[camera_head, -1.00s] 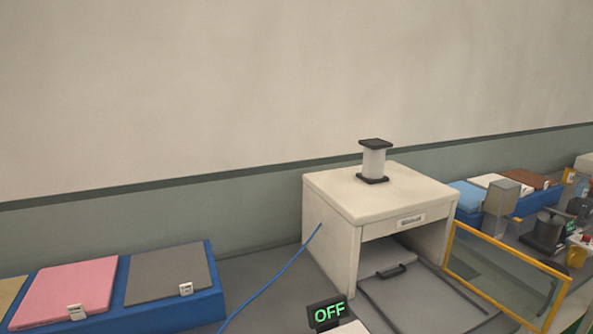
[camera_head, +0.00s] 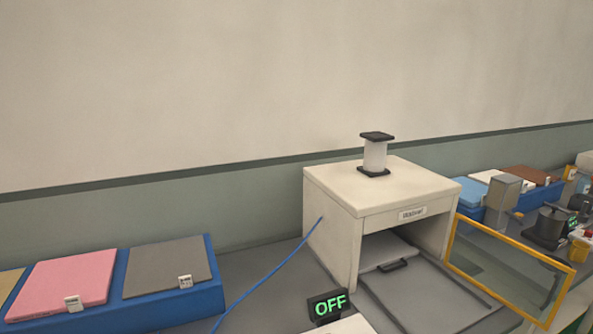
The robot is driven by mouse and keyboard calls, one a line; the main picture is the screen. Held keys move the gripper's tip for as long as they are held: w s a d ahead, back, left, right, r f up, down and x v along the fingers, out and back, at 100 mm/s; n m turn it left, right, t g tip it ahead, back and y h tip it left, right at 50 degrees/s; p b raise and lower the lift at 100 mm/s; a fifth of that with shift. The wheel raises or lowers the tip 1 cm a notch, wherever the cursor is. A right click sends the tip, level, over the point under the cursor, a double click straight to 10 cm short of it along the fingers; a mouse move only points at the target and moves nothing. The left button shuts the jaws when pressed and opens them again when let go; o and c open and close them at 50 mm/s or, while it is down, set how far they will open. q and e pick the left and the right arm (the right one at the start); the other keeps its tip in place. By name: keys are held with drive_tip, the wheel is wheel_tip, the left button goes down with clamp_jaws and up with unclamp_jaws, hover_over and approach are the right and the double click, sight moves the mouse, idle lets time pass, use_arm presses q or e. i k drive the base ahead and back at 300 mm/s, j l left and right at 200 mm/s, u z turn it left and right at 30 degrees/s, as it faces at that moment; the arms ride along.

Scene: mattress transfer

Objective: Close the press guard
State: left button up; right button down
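The press (camera_head: 335,217) is a cream box with an open front and a black-and-white cylinder (camera_head: 375,155) on its top. Its guard (camera_head: 508,268) is a clear panel in a yellow frame. The guard stands swung open at the right side of the press front. A grey tray (camera_head: 425,297) with a black handle (camera_head: 393,265) lies at the opening and extends forward. Neither of my grippers is in view.
A blue tray (camera_head: 190,303) with pink and grey pads stands at the left. A blue cable (camera_head: 268,278) runs from the press across the grey table. Another blue bin (camera_head: 530,203), a grey block (camera_head: 502,197) and a dark pot-like object (camera_head: 547,228) crowd the right.

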sight(571, 272)
drive_tip(key=l+u, duration=0.1)
drive_tip(key=u, duration=0.25)
drive_tip(key=l+u, duration=0.2)
drive_tip(key=l, duration=0.3)
drive_tip(key=k+l+u, duration=0.1)
drive_tip(key=l+u, duration=0.15)
drive_tip(key=l, duration=0.2)
drive_tip(key=k+l+u, duration=0.2)
drive_tip(key=l, duration=0.25)
drive_tip(key=k+l, duration=0.1)
drive_tip(key=l, duration=0.4)
drive_tip(key=k+l, duration=0.15)
drive_tip(key=l, duration=0.35)
drive_tip(key=k+l+u, duration=0.1)
drive_tip(key=l, duration=0.4)
drive_tip(key=k+l, duration=0.15)
drive_tip(key=l, duration=0.35)
drive_tip(key=k+l, duration=0.1)
drive_tip(key=l, duration=0.4)
drive_tip(key=k+l+u, duration=0.1)
drive_tip(key=l, duration=0.4)
drive_tip(key=k+l, duration=0.2)
drive_tip(key=l, duration=0.3)
drive_tip(key=k+l, duration=0.15)
drive_tip(key=l, duration=0.3)
drive_tip(key=i+l+u, duration=0.3)
drive_tip(key=i, duration=0.35)
drive_tip(key=i+l+u, duration=0.25)
drive_tip(key=i+l, duration=0.35)
drive_tip(key=i, duration=0.05)
